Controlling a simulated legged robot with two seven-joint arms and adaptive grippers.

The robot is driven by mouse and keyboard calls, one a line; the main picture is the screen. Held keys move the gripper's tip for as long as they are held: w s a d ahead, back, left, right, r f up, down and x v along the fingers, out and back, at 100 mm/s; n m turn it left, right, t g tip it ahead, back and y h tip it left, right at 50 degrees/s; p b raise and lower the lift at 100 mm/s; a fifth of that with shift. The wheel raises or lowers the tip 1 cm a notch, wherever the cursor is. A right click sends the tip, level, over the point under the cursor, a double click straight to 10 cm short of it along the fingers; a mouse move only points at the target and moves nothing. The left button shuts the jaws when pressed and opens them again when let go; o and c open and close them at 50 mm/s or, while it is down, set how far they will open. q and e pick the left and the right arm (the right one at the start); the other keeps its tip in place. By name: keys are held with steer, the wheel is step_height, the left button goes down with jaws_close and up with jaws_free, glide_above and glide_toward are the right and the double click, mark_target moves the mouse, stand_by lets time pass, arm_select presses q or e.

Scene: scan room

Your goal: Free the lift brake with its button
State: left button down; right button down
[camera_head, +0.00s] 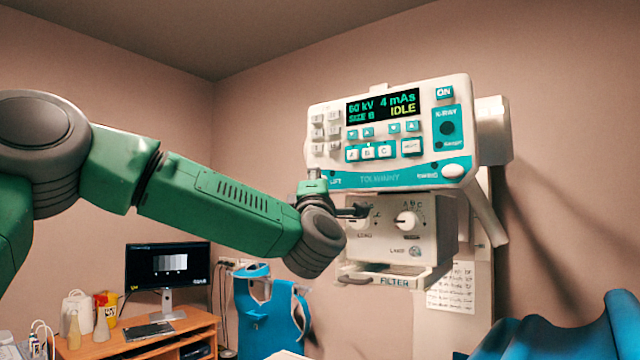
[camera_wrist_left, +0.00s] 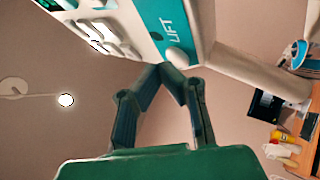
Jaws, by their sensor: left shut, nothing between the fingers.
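The lift button is a white rounded knob (camera_wrist_left: 180,58) beside the word LIFT on the teal strip of the control panel, seen in the left wrist view. In the head view, the panel (camera_head: 365,178) faces me, and my wrist hides most of the button's place at its lower left corner. My left gripper (camera_head: 358,211) reaches in below that corner. In the left wrist view, its fingers (camera_wrist_left: 174,70) meet in a point, shut and empty, just short of the button in the picture. Whether they touch it I cannot tell. My right gripper is not in view.
The panel display reads IDLE. A collimator box (camera_head: 432,240) with knobs and a filter tray (camera_head: 385,278) hangs below the panel. A desk with a monitor (camera_head: 167,265) stands at the lower left. A blue chair (camera_head: 560,335) is at the lower right.

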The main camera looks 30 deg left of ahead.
arm_select(q)
steer(key=shift+w+d+r, duration=0.1)
steer(key=shift+w+d, duration=0.1)
steer(key=shift+d, duration=0.3)
steer(key=shift+w+a, duration=0.15)
steer(key=shift+w, duration=0.15)
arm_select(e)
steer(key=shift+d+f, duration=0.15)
arm_select(q)
steer(key=shift+s+a+f+b, duration=0.25)
steer(key=shift+s+a+b, duration=0.5)
steer(key=shift+a+b, duration=0.15)
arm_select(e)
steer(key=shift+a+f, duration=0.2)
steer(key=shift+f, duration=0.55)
